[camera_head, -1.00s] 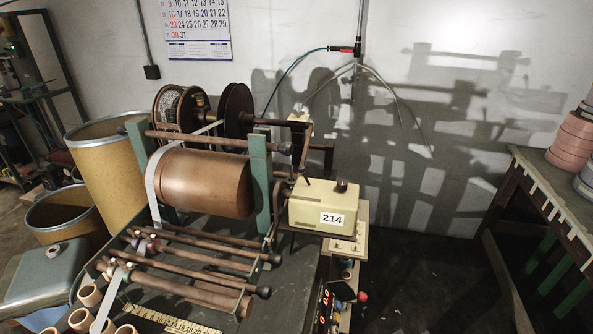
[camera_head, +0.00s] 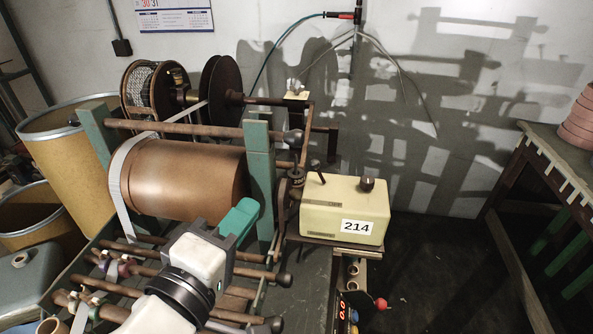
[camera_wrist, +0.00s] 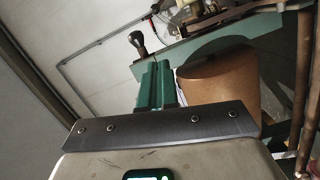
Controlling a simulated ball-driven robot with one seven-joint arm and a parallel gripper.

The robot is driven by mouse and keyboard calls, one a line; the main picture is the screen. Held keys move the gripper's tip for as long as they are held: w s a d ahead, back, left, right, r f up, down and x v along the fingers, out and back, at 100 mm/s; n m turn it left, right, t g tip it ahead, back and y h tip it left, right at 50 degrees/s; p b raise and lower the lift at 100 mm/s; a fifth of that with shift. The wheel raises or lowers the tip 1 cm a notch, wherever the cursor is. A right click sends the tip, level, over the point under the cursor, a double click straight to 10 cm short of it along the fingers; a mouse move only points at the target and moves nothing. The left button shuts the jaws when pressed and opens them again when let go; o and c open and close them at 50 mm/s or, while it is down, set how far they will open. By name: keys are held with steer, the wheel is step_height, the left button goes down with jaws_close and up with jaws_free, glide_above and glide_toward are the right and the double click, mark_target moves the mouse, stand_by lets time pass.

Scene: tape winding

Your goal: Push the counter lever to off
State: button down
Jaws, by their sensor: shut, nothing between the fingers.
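The counter is a cream box (camera_head: 326,218) with a "214" label, right of the winding frame in the head view. A short dark lever (camera_head: 317,168) with a rounded tip stands up at its top left. A dark knob (camera_head: 367,184) sits at its top right. My gripper (camera_head: 243,211) is shut and empty, its teal fingers left of the box and apart from it, in front of the green post (camera_head: 258,180). The shut fingers also show in the wrist view (camera_wrist: 154,72). A dark-handled piece (camera_wrist: 138,42) lies beyond them there; I cannot tell whether it is the lever.
A copper-coloured drum (camera_head: 180,180) lies left of the post, and also shows in the wrist view (camera_wrist: 217,82). Dark rods with knobbed ends (camera_head: 283,281) lie below the gripper. A red ball knob (camera_head: 381,303) is below the counter. Space right of the counter looks free.

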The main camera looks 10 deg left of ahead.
steer(key=shift+w, duration=0.1)
steer(key=p, duration=0.2)
glide_toward(318, 172)
steer(key=w+a+r, duration=0.2)
steer(key=w+a, duration=0.2)
steer(key=shift+w+d+f, duration=0.2)
steer(key=shift+w+d, duration=0.4)
steer(key=shift+d, duration=0.3)
steer(key=shift+w+d+f, duration=0.2)
steer(key=shift+w+d, duration=0.45)
steer(key=shift+d, duration=0.2)
steer(key=shift+d+r+m, duration=0.35)
steer(key=shift+d+m, duration=0.05)
steer(key=shift+m, duration=0.6)
